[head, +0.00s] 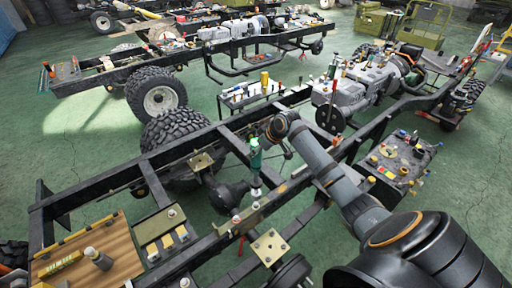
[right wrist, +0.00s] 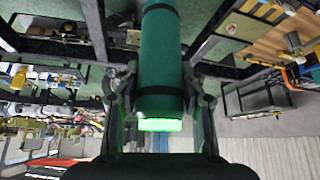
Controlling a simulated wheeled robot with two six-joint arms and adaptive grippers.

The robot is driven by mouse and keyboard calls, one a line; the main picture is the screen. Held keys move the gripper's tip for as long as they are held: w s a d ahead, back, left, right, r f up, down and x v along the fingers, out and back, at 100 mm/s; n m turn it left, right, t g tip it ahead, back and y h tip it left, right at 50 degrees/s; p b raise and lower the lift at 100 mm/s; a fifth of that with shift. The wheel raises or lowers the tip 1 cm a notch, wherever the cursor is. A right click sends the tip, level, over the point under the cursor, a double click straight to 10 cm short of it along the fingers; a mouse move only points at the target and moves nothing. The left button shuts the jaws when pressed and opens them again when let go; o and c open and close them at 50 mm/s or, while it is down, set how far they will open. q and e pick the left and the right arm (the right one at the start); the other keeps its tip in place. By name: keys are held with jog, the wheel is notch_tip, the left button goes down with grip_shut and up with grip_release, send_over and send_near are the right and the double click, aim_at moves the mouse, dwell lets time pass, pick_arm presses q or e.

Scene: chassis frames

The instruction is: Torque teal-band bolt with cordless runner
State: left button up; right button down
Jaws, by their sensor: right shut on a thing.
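My right gripper (head: 276,139) reaches over the chassis frame from the lower right and is shut on the green cordless runner (head: 255,158). In the right wrist view the gripper (right wrist: 160,97) has a finger on each side of the runner's green body (right wrist: 160,50), which has dark bands and a bright green lit ring at its near end. In the head view the runner stands roughly upright, its lower end over the black frame rail (head: 215,240). I cannot tell whether it touches a bolt. No teal band can be made out on any bolt. My left gripper is out of view.
A wooden board (head: 120,252) with a grey cylinder lies at the lower left. A plate with holes (head: 270,246) sits on the near rail. A dark table with small parts (head: 402,160) stands to the right. Green floor is open at left.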

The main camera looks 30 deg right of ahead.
aim_at(256, 166)
notch_tip(256, 166, down, 4)
jog(key=b, duration=0.3)
jog(key=shift+r, duration=0.15)
jog(key=shift+a+f+b, duration=0.1)
jog(key=shift+f+b, duration=0.15)
jog(key=shift+b, duration=0.1)
jog(key=shift+f, duration=0.15)
jog(key=shift+w+f, duration=0.1)
jog(key=shift+f, duration=0.1)
pick_arm(q)
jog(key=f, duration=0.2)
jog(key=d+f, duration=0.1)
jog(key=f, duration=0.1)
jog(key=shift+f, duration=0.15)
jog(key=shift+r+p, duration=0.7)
jog(key=shift+p, duration=0.15)
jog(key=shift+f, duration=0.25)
pick_arm(e)
jog(key=shift+f, duration=1.15)
pick_arm(q)
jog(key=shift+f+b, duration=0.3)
jog(key=shift+b, duration=0.2)
pick_arm(e)
jog(key=shift+f, duration=0.5)
dwell(0.8)
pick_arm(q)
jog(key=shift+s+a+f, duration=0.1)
pick_arm(e)
jog(key=shift+s+f, duration=0.15)
jog(key=shift+s, duration=0.1)
